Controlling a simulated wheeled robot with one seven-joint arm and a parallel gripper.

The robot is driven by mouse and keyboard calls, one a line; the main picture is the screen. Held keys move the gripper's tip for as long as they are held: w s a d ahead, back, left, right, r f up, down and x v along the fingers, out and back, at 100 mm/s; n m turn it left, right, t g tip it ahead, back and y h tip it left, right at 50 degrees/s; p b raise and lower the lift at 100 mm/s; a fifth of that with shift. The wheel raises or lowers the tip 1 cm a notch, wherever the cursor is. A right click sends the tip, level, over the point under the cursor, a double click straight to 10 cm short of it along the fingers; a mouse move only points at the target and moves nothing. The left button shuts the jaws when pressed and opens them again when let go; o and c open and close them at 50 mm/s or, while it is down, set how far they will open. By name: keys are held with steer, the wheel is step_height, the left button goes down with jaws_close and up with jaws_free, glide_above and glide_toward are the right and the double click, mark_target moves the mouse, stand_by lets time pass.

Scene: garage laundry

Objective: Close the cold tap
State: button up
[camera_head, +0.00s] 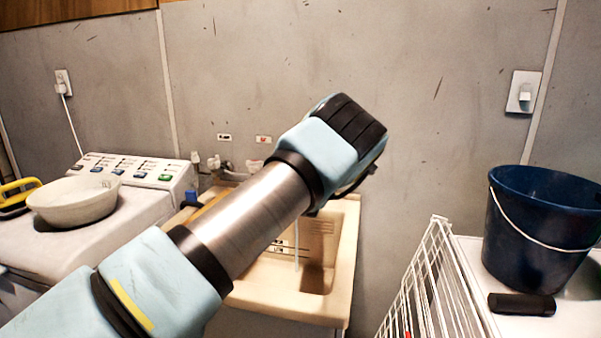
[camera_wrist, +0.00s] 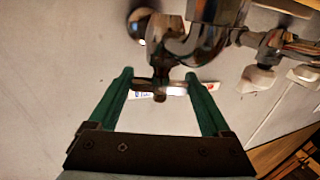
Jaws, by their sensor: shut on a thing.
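In the wrist view, my gripper (camera_wrist: 158,80) has its two green fingers on either side of a small dark metal tap handle (camera_wrist: 160,88) and is shut on it. The handle is a short crossbar below a curved chrome tap body (camera_wrist: 195,40). In the head view, my arm hides the gripper and the held handle. Part of the tap fittings (camera_head: 214,162) shows at the wall, left of my arm. Two small labels are on the wall above them, a left label (camera_head: 224,137) and a right label (camera_head: 263,139). Their writing is too small to read.
A cream sink (camera_head: 340,265) lies beneath my arm. A washing machine (camera_head: 140,172) with a white bowl (camera_head: 75,205) stands left. A blue bucket (camera_head: 535,225) and a white wire rack (camera_head: 435,285) are at right. White-ended valves (camera_wrist: 258,78) sit beside the tap.

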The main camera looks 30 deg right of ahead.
steer(key=shift+w+a+f+h+b, duration=0.1)
steer(key=shift+h+b, duration=0.2)
steer(key=shift+b, duration=0.15)
steer(key=shift+c, duration=0.2)
steer(key=shift+f+m+g+h+b, duration=0.1)
steer(key=shift+m+g+h+b, duration=0.45)
steer(key=shift+b, duration=0.25)
steer(key=shift+m+g+h+b, duration=0.45)
steer(key=shift+m+h+b, duration=0.2)
steer(key=shift+h+b, duration=0.15)
steer(key=shift+r+m+g+h+b, duration=0.2)
steer(key=shift+m+g+h+b, duration=0.4)
steer(key=shift+h, duration=0.15)
steer(key=o, duration=1.2)
steer(key=shift+c, duration=0.2)
